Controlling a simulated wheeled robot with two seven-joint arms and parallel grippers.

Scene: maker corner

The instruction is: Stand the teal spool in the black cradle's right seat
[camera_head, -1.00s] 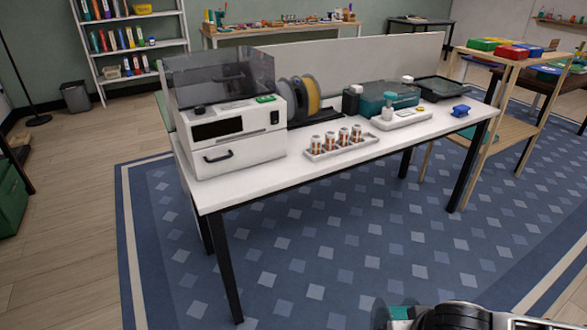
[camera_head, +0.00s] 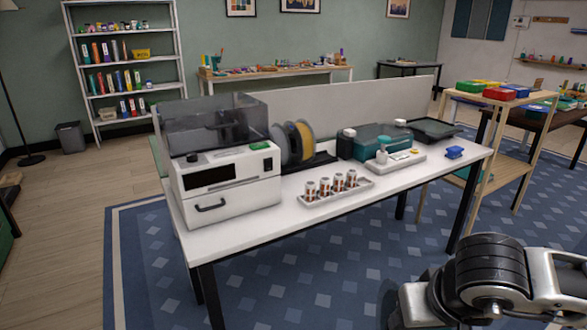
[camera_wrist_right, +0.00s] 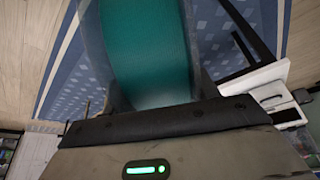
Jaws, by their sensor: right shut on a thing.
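The teal spool (camera_wrist_right: 150,50) fills the upper middle of the right wrist view, with clear grey flanges at its sides. My right gripper (camera_wrist_right: 150,118) is shut on it; the fingertips are largely hidden. In the head view my right arm is at the lower right, in front of the table, and the spool cannot be made out clearly. The black cradle (camera_head: 322,161) stands on the white table beside the printer. A spool with a yellow band (camera_head: 304,141) and grey flanges stands in its left part. The cradle's right part looks empty. My left gripper is not in view.
The white table (camera_head: 240,232) holds a printer (camera_head: 225,190) left of the cradle, a tray of small orange-and-white jars (camera_head: 338,190) in front, and a teal box (camera_head: 380,138) to the right. A low panel (camera_head: 350,96) stands behind. A wooden shelf unit (camera_head: 485,150) is at right.

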